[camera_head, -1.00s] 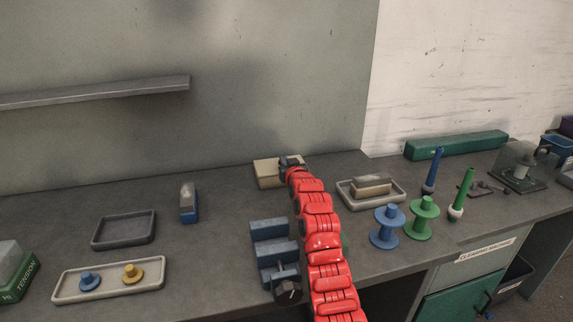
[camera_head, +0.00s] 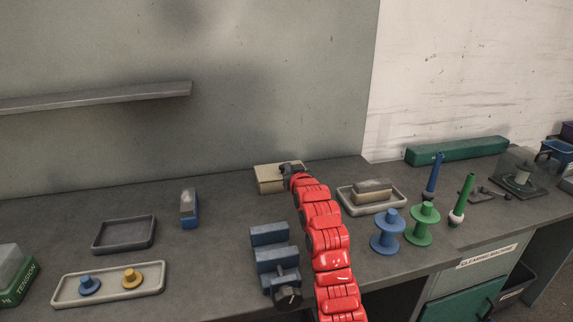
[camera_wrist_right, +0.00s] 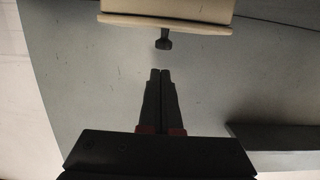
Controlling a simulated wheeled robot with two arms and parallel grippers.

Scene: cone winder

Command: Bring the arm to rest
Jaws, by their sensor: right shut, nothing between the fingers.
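My right arm (camera_head: 325,235) is red and reaches from the bottom of the head view to the back of the bench. My right gripper (camera_head: 287,168) is at its far end, beside a beige box (camera_head: 268,178). In the right wrist view my right gripper (camera_wrist_right: 160,72) has its two dark fingers together with nothing between them. A beige block with a small dark knob (camera_wrist_right: 164,41) is ahead of the fingertips, with a gap between. My left gripper is not in view.
A blue vise-like block (camera_head: 272,258) stands left of my arm. A tray with a beige block (camera_head: 345,203), a blue spool (camera_head: 388,232) and a green spool (camera_head: 422,224) stand to its right. Trays (camera_head: 124,233) lie at left. A shelf (camera_head: 95,97) is on the wall.

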